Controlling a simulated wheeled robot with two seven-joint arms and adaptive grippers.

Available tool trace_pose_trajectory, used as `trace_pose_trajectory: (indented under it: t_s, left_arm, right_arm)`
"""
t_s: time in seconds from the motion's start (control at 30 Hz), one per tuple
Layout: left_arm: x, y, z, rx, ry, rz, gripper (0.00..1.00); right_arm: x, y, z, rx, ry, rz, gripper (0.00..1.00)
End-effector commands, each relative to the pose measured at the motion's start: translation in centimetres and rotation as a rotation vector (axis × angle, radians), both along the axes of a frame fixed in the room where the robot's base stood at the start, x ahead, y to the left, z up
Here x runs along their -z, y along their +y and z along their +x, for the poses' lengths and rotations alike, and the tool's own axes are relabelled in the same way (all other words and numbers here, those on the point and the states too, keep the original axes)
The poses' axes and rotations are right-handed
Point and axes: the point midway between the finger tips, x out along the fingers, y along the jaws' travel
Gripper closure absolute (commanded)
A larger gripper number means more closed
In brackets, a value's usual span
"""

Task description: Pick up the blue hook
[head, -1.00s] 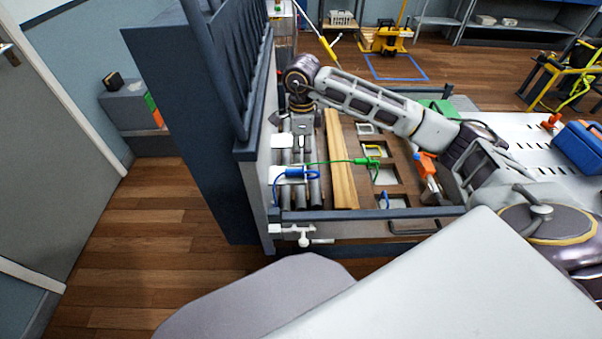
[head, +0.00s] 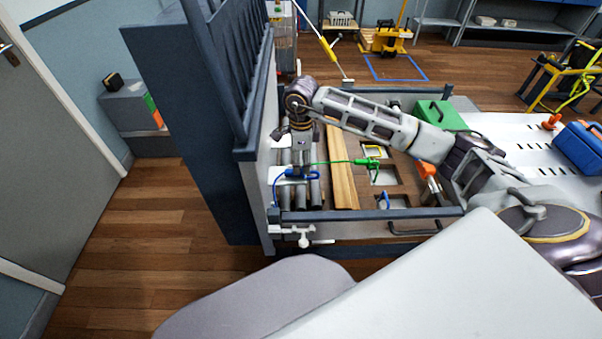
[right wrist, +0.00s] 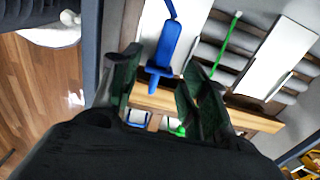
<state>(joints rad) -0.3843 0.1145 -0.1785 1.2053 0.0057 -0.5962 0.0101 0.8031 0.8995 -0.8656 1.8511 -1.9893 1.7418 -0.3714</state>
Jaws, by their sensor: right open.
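The blue hook piece (head: 297,174), with a thin blue cord, lies at the left side of the open drawer, on the white plate and grey tubes. In the right wrist view its blue body (right wrist: 165,45) appears between my two fingers, with a gap on either side. My right gripper (head: 299,164) points down above it, and its open fingers (right wrist: 162,62) hold nothing. Another blue piece (head: 384,201) sits in a square opening of the drawer's wooden panel. My left gripper is not in view.
A green hook (head: 368,161) on a green cord lies right of the blue one. Wooden strips (head: 341,170) run along the drawer. The drawer's dark front rail (head: 350,215) and the tall dark wall panel (head: 195,130) bound the space. An orange item (head: 428,170) lies further right.

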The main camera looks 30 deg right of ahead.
Motion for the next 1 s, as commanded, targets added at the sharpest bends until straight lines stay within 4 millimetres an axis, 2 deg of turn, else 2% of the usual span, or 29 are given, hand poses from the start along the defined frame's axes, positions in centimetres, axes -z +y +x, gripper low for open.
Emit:
trace_pose_trajectory:
  t_s: [0.1, 0.3, 0.57, 0.83, 1.0]
  left_arm:
    - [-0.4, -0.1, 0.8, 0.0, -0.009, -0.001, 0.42]
    - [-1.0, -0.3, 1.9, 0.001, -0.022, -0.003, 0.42]
    - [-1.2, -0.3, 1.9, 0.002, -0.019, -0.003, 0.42]
    - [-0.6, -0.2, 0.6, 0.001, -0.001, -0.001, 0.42]
    - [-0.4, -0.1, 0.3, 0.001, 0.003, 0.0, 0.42]
  right_arm:
    - [1.5, 0.1, 0.1, -0.001, 0.002, 0.001, 0.55]
    - [3.2, 0.0, 0.1, 0.0, 0.001, 0.0, 0.55]
    - [3.4, 0.0, 0.2, -0.001, -0.001, 0.0, 0.55]
    - [3.4, 0.0, 0.1, -0.001, 0.0, 0.001, 0.55]
    - [3.4, 0.0, 0.1, -0.001, 0.0, 0.0, 0.77]
